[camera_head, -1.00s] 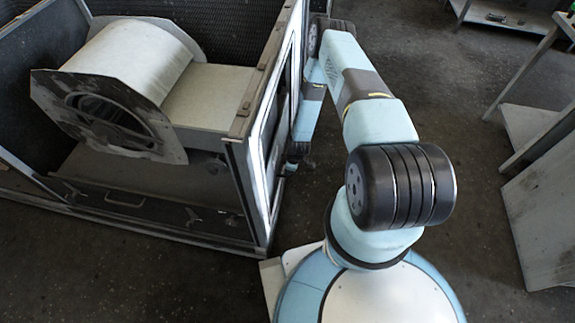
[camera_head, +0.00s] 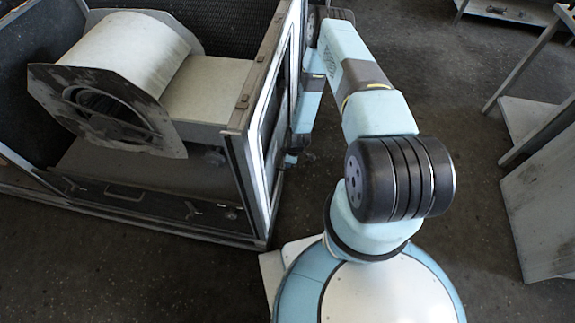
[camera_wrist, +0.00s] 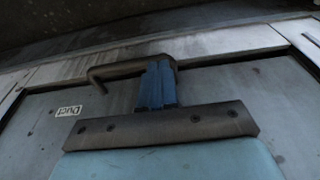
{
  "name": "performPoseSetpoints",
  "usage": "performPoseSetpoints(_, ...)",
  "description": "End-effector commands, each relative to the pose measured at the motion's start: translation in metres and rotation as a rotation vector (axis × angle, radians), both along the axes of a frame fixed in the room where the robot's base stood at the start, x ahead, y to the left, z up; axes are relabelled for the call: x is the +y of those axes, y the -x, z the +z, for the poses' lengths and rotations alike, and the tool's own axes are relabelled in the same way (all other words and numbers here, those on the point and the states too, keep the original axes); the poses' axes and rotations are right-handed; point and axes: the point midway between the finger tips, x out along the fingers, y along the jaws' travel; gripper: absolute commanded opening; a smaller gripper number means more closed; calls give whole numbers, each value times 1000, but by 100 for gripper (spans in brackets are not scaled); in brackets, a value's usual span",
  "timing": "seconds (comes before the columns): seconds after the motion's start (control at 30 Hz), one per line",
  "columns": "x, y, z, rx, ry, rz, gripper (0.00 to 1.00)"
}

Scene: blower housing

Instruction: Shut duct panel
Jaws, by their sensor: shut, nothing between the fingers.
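The duct panel (camera_wrist: 235,85) is a grey plate marked with a small "Duct" label (camera_wrist: 69,111) in the wrist view. A dark bar handle (camera_wrist: 115,70) runs across its upper part. My gripper (camera_wrist: 160,68) is shut, its blue fingers overlapping the handle in the picture. Nothing is between them, and I cannot tell whether they touch the handle. A dark line runs along the panel's upper edge beside a lighter frame; I cannot tell whether the panel is flush. In the head view my arm reaches the housing's right side, with the gripper end hardly visible.
The open-topped blower housing (camera_head: 150,224) stands at left with a drum-shaped blower (camera_head: 130,50) inside. A grey bench (camera_head: 535,125) and a leaning plate (camera_head: 540,220) stand at right. Bare dark floor (camera_head: 430,75) lies between the housing and the bench.

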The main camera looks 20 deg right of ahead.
Motion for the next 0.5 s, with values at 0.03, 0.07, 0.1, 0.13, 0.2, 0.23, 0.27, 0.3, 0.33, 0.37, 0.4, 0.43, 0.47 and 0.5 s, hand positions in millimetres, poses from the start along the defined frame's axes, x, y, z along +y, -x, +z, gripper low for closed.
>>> performPoseSetpoints(0.03, -2, -1, 10, -2, 0, 1, 0)
performPoseSetpoints(0.07, -3, -1, 15, -2, 0, 1, 0)
performPoseSetpoints(0.1, -4, -1, 22, -3, -1, 2, 0)
performPoseSetpoints(0.13, -5, 0, 27, -3, -1, 1, 0)
performPoseSetpoints(0.2, -7, 0, 39, -2, -1, -1, 0)
performPoseSetpoints(0.23, -8, 1, 43, -2, -1, -1, 0)
performPoseSetpoints(0.27, -9, 2, 49, -2, -1, 0, 0)
performPoseSetpoints(0.3, -10, 2, 55, -2, -1, 0, 0)
performPoseSetpoints(0.33, -11, 3, 60, -2, -1, -1, 0)
performPoseSetpoints(0.37, -12, 3, 65, -1, -2, -2, 0)
performPoseSetpoints(0.4, -13, 4, 71, -1, -2, -2, 0)
performPoseSetpoints(0.43, -14, 4, 76, -1, -2, -1, 0)
performPoseSetpoints(0.47, -14, 4, 81, -2, -1, 0, 0)
performPoseSetpoints(0.5, -15, 5, 87, -2, -1, 0, 0)
